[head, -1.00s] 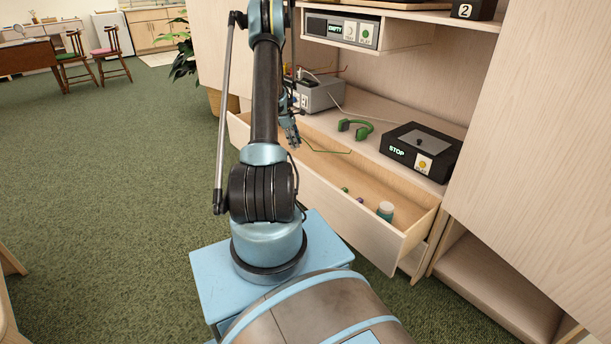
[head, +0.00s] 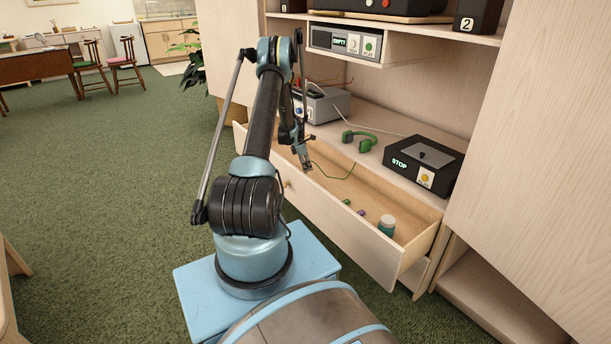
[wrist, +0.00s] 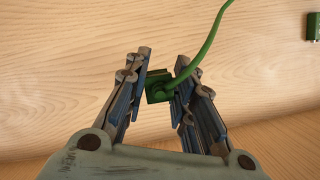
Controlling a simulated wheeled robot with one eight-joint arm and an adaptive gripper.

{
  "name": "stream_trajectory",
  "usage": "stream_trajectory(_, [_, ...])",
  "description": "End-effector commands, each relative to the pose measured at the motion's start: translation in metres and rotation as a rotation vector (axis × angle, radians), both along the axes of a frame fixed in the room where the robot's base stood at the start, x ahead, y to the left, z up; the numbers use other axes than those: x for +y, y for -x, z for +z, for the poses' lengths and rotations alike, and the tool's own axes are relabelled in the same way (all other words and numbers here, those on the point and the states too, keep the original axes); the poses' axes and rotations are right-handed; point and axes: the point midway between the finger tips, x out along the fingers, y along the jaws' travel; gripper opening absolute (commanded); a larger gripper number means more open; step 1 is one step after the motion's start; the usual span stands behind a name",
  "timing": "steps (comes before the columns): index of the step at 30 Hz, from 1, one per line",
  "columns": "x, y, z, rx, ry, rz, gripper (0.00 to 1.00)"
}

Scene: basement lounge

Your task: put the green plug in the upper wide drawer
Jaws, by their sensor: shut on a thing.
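The green plug (wrist: 158,86) sits between the fingertips of my gripper (wrist: 160,85) in the wrist view, with its green cord (wrist: 208,45) curving up and right. My gripper (head: 306,165) is shut on the plug. In the head view it hangs at the open upper wide drawer (head: 345,235), over its left part. The plug itself is too small to make out in the head view, but its green cord (head: 338,177) shows to the right of my fingers. The wrist view shows bare wood under the plug; I cannot tell the height between them.
A jar (head: 386,226), a small green piece (head: 347,201) and a purple piece (head: 361,212) lie in the drawer. The drawer's middle floor is mostly free.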

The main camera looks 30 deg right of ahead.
Motion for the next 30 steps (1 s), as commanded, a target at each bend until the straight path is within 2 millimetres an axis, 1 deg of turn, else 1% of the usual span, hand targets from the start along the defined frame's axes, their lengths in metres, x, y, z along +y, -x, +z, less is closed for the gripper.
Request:
stream_trajectory(5, [0.000,0.001,-0.011,0.000,0.000,-0.001,0.00])
stream_trajectory(9, [0.000,0.000,-0.029,0.000,0.000,-0.001,0.00])
stream_trajectory(12, [0.000,0.001,-0.038,0.000,0.000,-0.001,0.00])
stream_trajectory(23, [0.000,0.001,-0.041,0.000,0.000,-0.001,0.00])
stream_trajectory(24, [0.000,0.001,-0.041,0.000,0.000,-0.001,0.33])
stream_trajectory(25, [0.000,0.001,-0.041,0.000,0.000,-0.001,0.39])
stream_trajectory(26, [0.000,0.001,-0.041,0.000,0.000,-0.001,0.44])
stream_trajectory(30, [0.000,0.001,-0.041,0.000,0.000,-0.001,0.44])
